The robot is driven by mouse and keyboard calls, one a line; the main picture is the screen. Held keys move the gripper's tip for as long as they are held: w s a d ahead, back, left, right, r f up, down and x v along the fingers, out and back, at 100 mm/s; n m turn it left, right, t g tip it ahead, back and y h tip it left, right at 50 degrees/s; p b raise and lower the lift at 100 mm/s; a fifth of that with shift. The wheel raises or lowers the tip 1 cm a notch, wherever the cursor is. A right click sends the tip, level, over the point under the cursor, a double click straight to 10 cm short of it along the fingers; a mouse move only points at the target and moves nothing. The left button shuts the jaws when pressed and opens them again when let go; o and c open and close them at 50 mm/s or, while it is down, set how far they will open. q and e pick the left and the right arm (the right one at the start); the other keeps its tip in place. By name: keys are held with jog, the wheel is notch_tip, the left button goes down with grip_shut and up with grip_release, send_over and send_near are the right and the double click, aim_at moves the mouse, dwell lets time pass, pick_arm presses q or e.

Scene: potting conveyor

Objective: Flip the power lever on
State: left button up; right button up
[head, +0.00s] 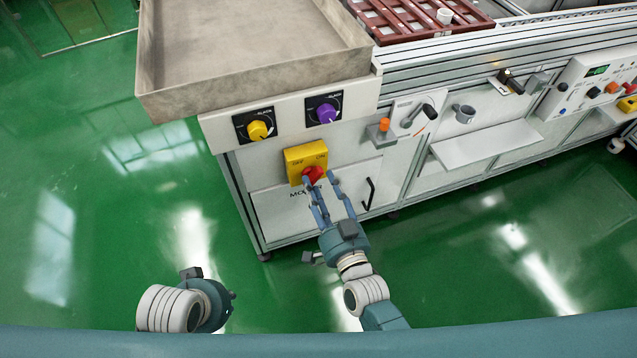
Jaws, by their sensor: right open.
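A yellow switch box (293,160) marked OFF and ON, with a red handle (314,173), is on the front of the conveyor cabinet. A black-handled lever (419,115) is on a pale plate to its right, and another black lever (511,82) is further right. No label reading power is legible on any of them. My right gripper (320,181) is open in front of the yellow box, its fingers on either side of the red handle's lower part; whether they touch it is unclear. My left gripper (222,301) is low at the left, its fingers hidden.
A yellow knob (258,130) and a purple knob (326,113) are above the box, under a grey tray (259,76). An orange button (384,124), a cabinet handle (370,193) and a white shelf (486,145) are to the right. Green floor lies open at the left.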

jog(key=v, duration=1)
jog(key=shift+s, duration=0.4)
jog(key=shift+d, duration=0.1)
